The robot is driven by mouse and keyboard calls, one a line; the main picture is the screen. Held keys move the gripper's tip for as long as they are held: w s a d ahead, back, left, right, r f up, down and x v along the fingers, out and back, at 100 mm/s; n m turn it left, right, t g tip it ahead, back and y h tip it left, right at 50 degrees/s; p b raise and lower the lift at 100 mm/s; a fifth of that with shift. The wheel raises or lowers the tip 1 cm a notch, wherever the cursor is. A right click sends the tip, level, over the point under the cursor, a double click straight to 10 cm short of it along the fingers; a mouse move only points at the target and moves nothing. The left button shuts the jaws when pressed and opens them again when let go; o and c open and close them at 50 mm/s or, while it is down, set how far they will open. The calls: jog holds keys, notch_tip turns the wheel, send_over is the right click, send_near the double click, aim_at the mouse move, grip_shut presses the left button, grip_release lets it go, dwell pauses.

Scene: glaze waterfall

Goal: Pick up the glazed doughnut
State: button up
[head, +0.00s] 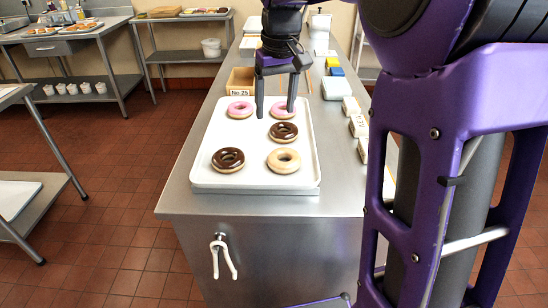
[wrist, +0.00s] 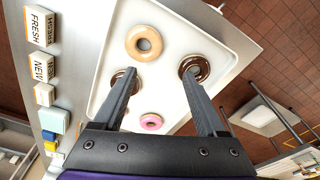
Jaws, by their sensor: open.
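The glazed doughnut (head: 284,171) is pale tan and lies flat at the front right of the white tray (head: 255,183). In the wrist view the glazed doughnut (wrist: 144,56) is near the top, beyond my fingertips and fully visible. My gripper (head: 276,112) is open and empty, pointing down over the back part of the tray, behind the glazed doughnut. In the wrist view its two fingers (wrist: 158,73) are spread wide, apart from the glazed doughnut.
A dark chocolate doughnut (head: 228,167) lies left of the glazed one, and another (head: 283,140) lies just behind it. Pink doughnuts (head: 240,115) sit at the tray's back. A box (head: 240,80) stands behind the tray; small sign blocks (head: 358,125) line the counter's right side.

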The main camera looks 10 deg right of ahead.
jog(key=b, duration=0.1)
send_over(274, 159)
jog(key=f, duration=1.2)
jog(key=shift+s+a, duration=0.2)
jog(key=shift+s, duration=0.2)
jog(key=f, duration=0.5)
jog(key=shift+w+d+f+b, duration=0.1)
jog(key=shift+w+d+b, duration=0.1)
jog(key=shift+w+b, duration=0.2)
grip_shut()
